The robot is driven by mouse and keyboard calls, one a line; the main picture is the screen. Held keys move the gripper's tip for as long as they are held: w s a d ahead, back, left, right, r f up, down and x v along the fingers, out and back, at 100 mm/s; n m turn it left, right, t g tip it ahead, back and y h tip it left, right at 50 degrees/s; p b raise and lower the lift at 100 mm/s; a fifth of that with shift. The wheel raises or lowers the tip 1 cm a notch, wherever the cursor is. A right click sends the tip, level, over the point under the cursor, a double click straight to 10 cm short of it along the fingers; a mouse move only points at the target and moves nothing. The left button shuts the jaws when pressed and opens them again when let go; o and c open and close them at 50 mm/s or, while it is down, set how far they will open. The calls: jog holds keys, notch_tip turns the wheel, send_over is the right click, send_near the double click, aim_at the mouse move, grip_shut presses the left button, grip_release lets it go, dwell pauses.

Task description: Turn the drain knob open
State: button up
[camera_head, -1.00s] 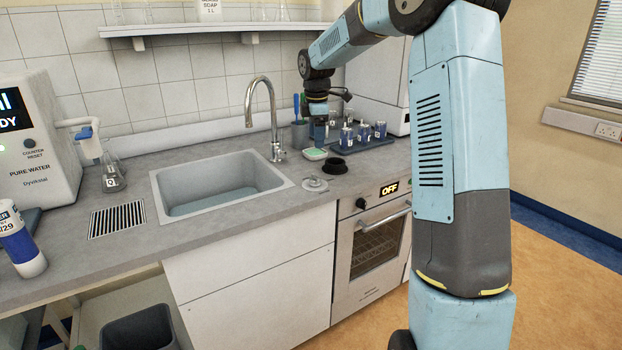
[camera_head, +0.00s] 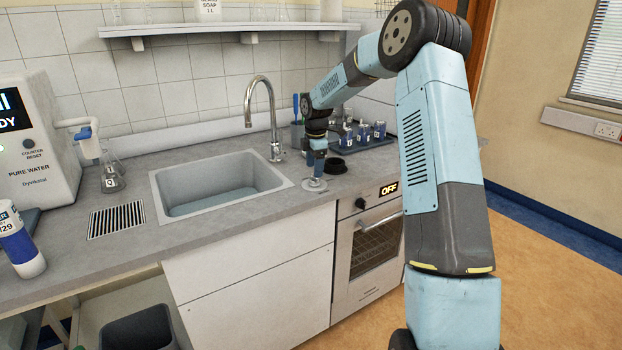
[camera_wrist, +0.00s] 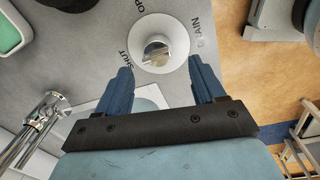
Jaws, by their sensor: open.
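The drain knob (camera_head: 314,185) is a pale round disc on the counter, right of the sink. In the wrist view the knob (camera_wrist: 158,47) shows a shiny metal middle on a white disc, with lettering around it: SHUT at lower left, part of OPEN at upper left and part of DRAIN at right. My gripper (camera_head: 317,168) points down just above the knob. In the wrist view its two blue fingers (camera_wrist: 160,68) are apart and empty, one to each side below the knob's middle. I cannot tell whether either finger touches the knob.
The sink (camera_head: 285,183) and chrome tap (camera_head: 250,100) are to the left. A black ring-shaped piece (camera_head: 336,166) stands close behind the knob. A blue tray (camera_head: 372,143) of small bottles is further back. The oven (camera_head: 370,239) is below right.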

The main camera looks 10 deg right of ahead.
aim_at(314, 179)
jog(key=shift+w+f, duration=0.2)
jog(key=shift+f, duration=2.3)
jog(key=shift+c, duration=0.2)
